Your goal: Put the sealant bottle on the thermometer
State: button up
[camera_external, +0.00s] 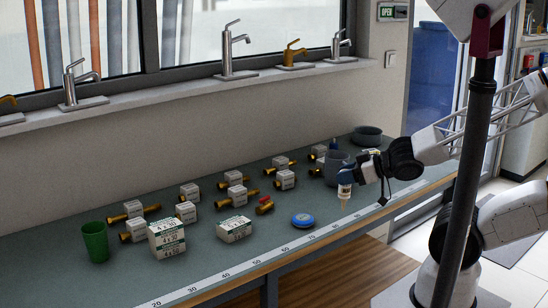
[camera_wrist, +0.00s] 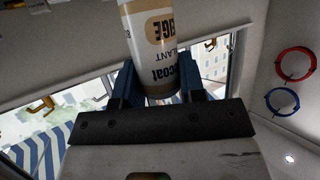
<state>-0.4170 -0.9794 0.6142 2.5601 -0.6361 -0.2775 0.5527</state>
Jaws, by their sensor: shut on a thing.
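The sealant bottle (camera_external: 344,196) is pale with a tan band and hangs from my gripper (camera_external: 345,178), above the worktop near its front edge. In the wrist view the sealant bottle (camera_wrist: 155,35) sits between the two blue fingers of my gripper (camera_wrist: 157,78), which are shut on it. A round blue disc (camera_external: 302,220), which looks like the thermometer, lies flat on the worktop to the left of and nearer the camera than the bottle. The bottle is apart from it. The disc is not visible in the wrist view.
Several brass fittings with white boxes stand across the green worktop (camera_external: 200,262). Two larger white boxes (camera_external: 167,240) (camera_external: 234,229) and a green cup (camera_external: 95,242) are at left. A grey mug (camera_external: 336,170) and a dark bowl (camera_external: 367,135) stand behind my gripper. A measuring strip runs along the front edge.

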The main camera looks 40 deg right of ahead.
jog(key=w+a+f, duration=0.1)
jog(key=w+a, duration=0.4)
jog(key=w, duration=0.6)
jog(key=shift+a, duration=0.3)
jog(key=shift+f, duration=0.15)
jog(key=shift+f, duration=1.65)
jog(key=shift+f, duration=0.15)
jog(key=o, duration=1)
jog(key=shift+v, duration=6)
